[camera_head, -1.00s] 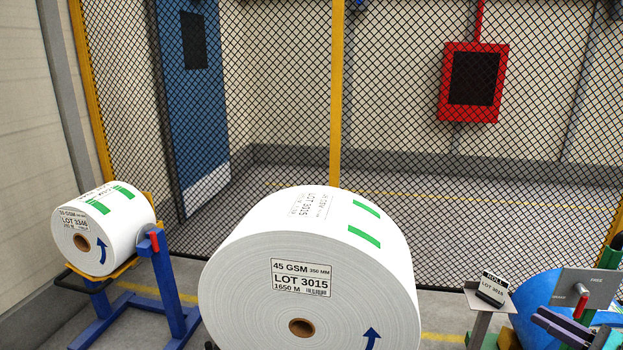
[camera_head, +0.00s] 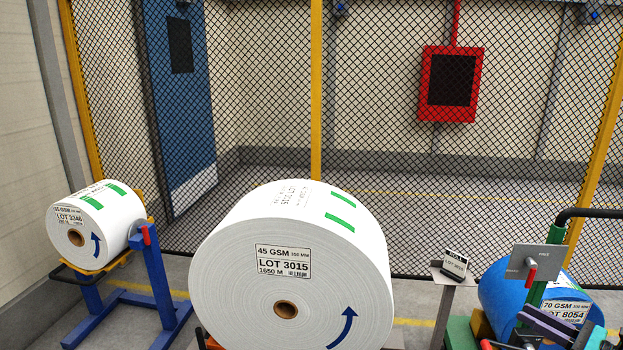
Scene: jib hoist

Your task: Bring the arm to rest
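Dark grey-purple bars (camera_head: 553,328) at the lower right edge look like the end of my arm with my gripper. They are cut off by the bottom of the picture, in front of a blue roll (camera_head: 500,290) labelled LOT 8054. Whether the fingers are open or shut, or hold anything, I cannot tell. A grey plate (camera_head: 540,258) marked FREE, with a red-handled lever (camera_head: 531,276), stands just above these bars. I cannot tell whether they touch it.
A large white roll (camera_head: 225,290), LOT 3015, fills the lower middle. A smaller white roll (camera_head: 118,212) sits on a blue stand (camera_head: 160,285) at left. A small ROLL sign (camera_head: 455,264) stands on a post. A mesh fence (camera_head: 260,100) closes the back, with a red box (camera_head: 450,85).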

